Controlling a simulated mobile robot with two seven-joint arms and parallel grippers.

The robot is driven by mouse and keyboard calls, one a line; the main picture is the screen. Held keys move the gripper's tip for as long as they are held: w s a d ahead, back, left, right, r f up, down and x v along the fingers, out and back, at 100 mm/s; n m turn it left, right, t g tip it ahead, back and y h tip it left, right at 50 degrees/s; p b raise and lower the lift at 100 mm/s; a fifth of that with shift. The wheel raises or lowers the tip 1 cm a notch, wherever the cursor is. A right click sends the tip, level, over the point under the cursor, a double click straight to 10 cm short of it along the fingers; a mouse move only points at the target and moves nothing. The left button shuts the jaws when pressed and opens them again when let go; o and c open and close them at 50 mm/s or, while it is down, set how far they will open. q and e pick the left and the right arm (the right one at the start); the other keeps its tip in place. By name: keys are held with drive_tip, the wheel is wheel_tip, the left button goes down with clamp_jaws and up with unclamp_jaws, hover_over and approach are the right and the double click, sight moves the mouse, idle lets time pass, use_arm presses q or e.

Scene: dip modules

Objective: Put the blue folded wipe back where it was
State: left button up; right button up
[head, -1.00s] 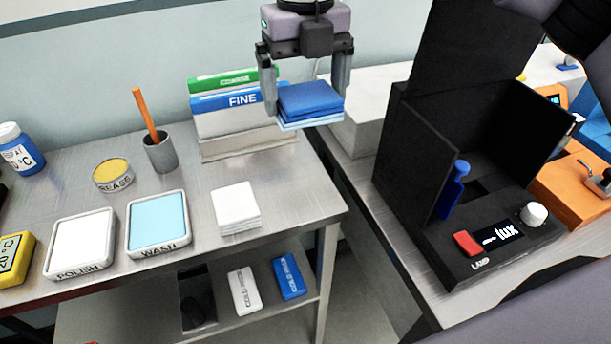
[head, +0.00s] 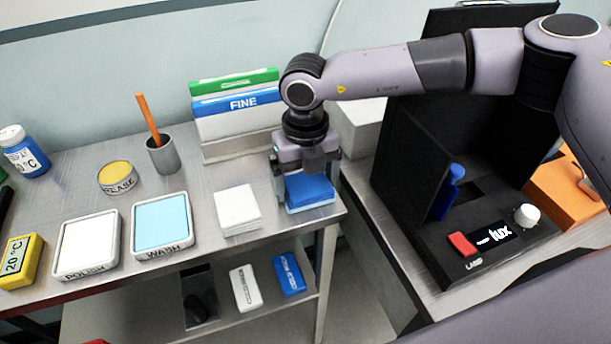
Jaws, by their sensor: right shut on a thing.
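The blue folded wipe (head: 309,190) is a dark blue folded stack with a lighter blue bottom edge. It is at the right end of the metal bench, right of a white folded stack (head: 238,208). My right gripper (head: 308,182) points down over it and is shut on it, a finger on each side. The wipe is at or very near the bench top; I cannot tell whether it touches. My left gripper is not in view.
Left on the bench (head: 190,187) are the WASH tray (head: 162,222), POLISH tray (head: 87,243), grease tin (head: 117,178) and a grey cup (head: 163,157). FINE and green boxes (head: 240,103) stand behind. A black lamp box (head: 440,185) stands on the right table, across a gap.

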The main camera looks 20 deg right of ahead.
sight(306, 184)
drive_tip(key=shift+f, duration=0.2)
drive_tip(key=o, duration=0.7)
drive_tip(key=shift+r, duration=0.1)
drive_tip(key=shift+r, duration=0.1)
drive_tip(key=shift+r, duration=0.3)
wheel_tip(306, 184, up, 12)
drive_tip(key=shift+f+b, duration=0.25)
drive_tip(key=shift+b, duration=0.5)
drive_tip(key=shift+s, duration=0.1)
